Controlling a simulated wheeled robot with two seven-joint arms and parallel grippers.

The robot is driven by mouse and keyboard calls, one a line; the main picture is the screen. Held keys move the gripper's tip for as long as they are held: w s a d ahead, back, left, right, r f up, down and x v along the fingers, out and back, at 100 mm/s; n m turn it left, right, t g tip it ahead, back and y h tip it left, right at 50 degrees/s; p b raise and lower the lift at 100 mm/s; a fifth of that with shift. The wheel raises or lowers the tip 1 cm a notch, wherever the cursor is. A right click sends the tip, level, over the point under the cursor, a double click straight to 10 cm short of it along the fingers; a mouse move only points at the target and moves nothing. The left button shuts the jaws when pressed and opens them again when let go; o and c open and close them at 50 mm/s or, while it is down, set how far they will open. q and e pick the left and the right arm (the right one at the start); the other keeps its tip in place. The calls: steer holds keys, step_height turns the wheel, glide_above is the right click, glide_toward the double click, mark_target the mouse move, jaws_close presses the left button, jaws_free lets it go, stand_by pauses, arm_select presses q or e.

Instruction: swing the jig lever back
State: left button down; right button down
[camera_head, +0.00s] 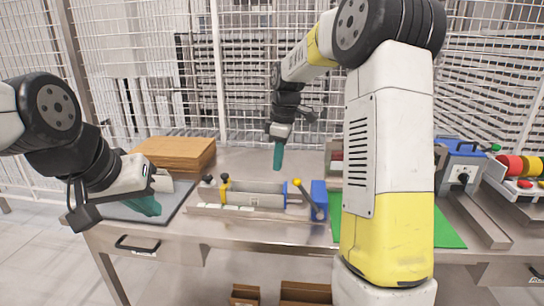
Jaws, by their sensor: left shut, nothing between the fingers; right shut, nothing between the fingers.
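The jig (252,196) lies on the metal table, a grey bar on a pale base with a blue block (318,194) at its right end. Its lever (308,199) is a thin dark arm with a yellow knob (297,182), tilted up to the left beside the blue block. My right gripper (278,158) has teal fingers, shut and empty, pointing down above and behind the jig, left of the knob and apart from it. My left gripper (148,206) is shut and empty, low over the dark mat at the table's left.
A stack of brown boards (178,152) lies at the back left. A green mat (447,234) lies to the right, partly hidden by my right arm. A blue-topped device (462,162) and red and yellow buttons (515,166) stand further right. A wire fence (245,70) closes off the back.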

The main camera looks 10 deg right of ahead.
steer(key=s+d+f, duration=0.1)
steer(key=d+f, duration=0.2)
steer(key=f, duration=0.2)
stand_by(0.3)
steer(key=shift+d, duration=0.1)
steer(key=shift+s+d+r+y, duration=0.25)
steer(key=shift+d+r+y, duration=0.2)
steer(key=shift+d, duration=0.2)
steer(key=s+d+t+y, duration=0.2)
steer(key=d+y, duration=0.4)
steer(key=d, duration=0.3)
steer(key=s+d+t+y, duration=0.1)
steer(key=s+d+y, duration=0.2)
steer(key=d+y, duration=0.2)
steer(key=shift+d+f+t+y, duration=0.2)
steer(key=shift+d+t+y, duration=0.2)
steer(key=shift+d, duration=1.5)
